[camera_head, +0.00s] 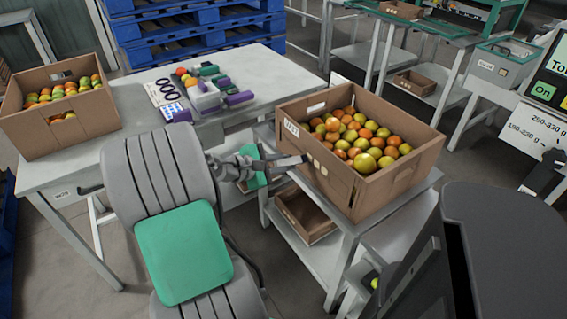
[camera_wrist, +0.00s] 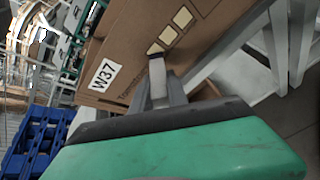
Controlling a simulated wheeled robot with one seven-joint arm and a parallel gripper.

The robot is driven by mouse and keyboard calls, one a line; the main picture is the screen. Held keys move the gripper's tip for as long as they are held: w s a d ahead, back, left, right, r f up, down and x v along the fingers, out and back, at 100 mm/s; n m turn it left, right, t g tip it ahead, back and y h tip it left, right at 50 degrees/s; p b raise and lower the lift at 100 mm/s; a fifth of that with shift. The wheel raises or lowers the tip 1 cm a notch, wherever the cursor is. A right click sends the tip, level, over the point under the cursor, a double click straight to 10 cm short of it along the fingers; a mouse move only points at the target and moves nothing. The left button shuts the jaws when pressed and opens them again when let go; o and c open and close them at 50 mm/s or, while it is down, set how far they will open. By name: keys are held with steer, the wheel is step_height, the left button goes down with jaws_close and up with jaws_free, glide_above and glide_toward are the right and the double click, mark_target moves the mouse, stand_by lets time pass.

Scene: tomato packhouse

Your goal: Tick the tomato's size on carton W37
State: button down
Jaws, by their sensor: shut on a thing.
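Carton W37 (camera_head: 400,182) is an open brown carton full of red, orange and green tomatoes (camera_head: 350,134) on a grey stand. Its white W37 label (camera_head: 291,128) faces my arm; in the wrist view the label (camera_wrist: 104,75) is beside a row of pale square boxes (camera_wrist: 182,17). My gripper (camera_head: 271,164) is at this labelled side, shut on a marker (camera_head: 291,161). In the wrist view the marker (camera_wrist: 158,72) points its dark tip at the square nearest my gripper. I cannot tell whether the tip touches. No tick is clear; that square is partly hidden.
A second carton of tomatoes (camera_head: 62,132) stands on the left table (camera_head: 240,68), with a ring gauge (camera_head: 164,92) and purple and green items. An empty-looking brown box (camera_head: 306,215) is on the stand's lower shelf. At right are a screen (camera_head: 546,91) and a weight chart (camera_head: 531,130).

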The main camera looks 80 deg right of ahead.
steer(key=shift+s+d, duration=0.15)
stand_by(0.3)
steer(key=shift+s+a+r+p, duration=0.3)
steer(key=shift+r+p, duration=0.15)
steer(key=shift+p, duration=0.25)
steer(key=shift+w+d+f, duration=0.3)
steer(key=shift+f, duration=0.15)
stand_by(0.3)
steer(key=shift+w+a+r+p, duration=0.1)
steer(key=shift+w+a+p, duration=0.35)
steer(key=shift+w+a, duration=0.6)
steer(key=shift+w+a+p, duration=0.4)
steer(key=shift+w+a, duration=0.5)
steer(key=shift+a, duration=0.3)
